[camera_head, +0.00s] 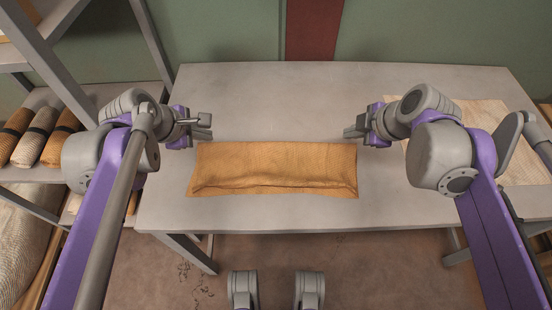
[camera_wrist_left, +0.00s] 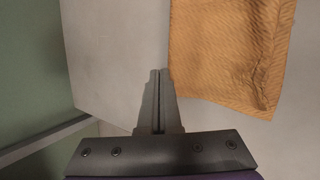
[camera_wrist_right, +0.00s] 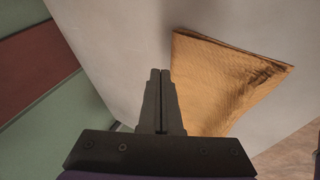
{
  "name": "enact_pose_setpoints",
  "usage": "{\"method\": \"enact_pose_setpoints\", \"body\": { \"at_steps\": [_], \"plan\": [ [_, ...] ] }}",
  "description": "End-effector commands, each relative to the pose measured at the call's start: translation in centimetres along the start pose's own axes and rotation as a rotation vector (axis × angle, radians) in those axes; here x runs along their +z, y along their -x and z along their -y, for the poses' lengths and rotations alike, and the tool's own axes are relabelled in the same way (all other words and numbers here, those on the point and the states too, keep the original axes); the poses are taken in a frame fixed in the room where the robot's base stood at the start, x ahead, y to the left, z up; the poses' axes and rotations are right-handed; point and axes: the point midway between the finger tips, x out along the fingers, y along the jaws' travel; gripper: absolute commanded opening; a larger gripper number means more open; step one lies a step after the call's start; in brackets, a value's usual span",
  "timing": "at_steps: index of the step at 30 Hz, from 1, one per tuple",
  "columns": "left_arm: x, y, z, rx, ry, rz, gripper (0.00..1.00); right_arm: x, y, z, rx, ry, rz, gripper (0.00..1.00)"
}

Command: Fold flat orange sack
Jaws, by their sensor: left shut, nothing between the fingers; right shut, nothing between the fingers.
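The orange sack (camera_head: 275,165) lies on the grey table as a wide, low rectangle, with a raised fold or crease along its near edge. My left gripper (camera_head: 208,127) is shut and empty near the sack's far left corner. In the left wrist view its fingertips (camera_wrist_left: 158,72) are just beside the sack (camera_wrist_left: 228,50); whether they touch it I cannot tell. My right gripper (camera_head: 348,131) is shut and empty by the far right corner. In the right wrist view its fingertips (camera_wrist_right: 160,72) are close beside the sack (camera_wrist_right: 225,80).
The grey table (camera_head: 290,95) is clear behind the sack. A pale woven cloth (camera_head: 490,115) lies at the table's right, partly behind my right arm. A shelf rack (camera_head: 105,92) with several rolled sacks (camera_head: 35,137) stands at the left.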

Motion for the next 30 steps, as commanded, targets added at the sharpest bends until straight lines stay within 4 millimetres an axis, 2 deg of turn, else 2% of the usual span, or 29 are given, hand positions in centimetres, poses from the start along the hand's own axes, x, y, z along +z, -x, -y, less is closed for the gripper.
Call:
{"method": "enact_pose_setpoints", "body": {
  "at_steps": [7,15,17,24,30],
  "plan": [
    [0.0,0.0,0.0,0.0,0.0,0.0,0.0,0.2,-0.6,0.3,0.0,0.0,0.0,0.0],
    [0.1,0.2,-0.1,0.0,0.0,0.0,0.0,0.1,-0.3,0.2,0.0,0.0,0.0,0.0],
    [0.3,1.0,-0.5,0.0,0.0,0.0,0.0,-0.1,0.4,-0.2,0.0,0.0,0.0,0.0],
    [2.0,5.7,-3.2,0.0,0.0,0.0,0.0,-1.8,5.2,-2.9,0.0,0.0,0.0,0.0],
    [2.4,6.8,-3.7,0.0,0.0,0.0,0.0,-2.2,6.2,-3.4,0.0,0.0,0.0,0.0]
  ]
}}
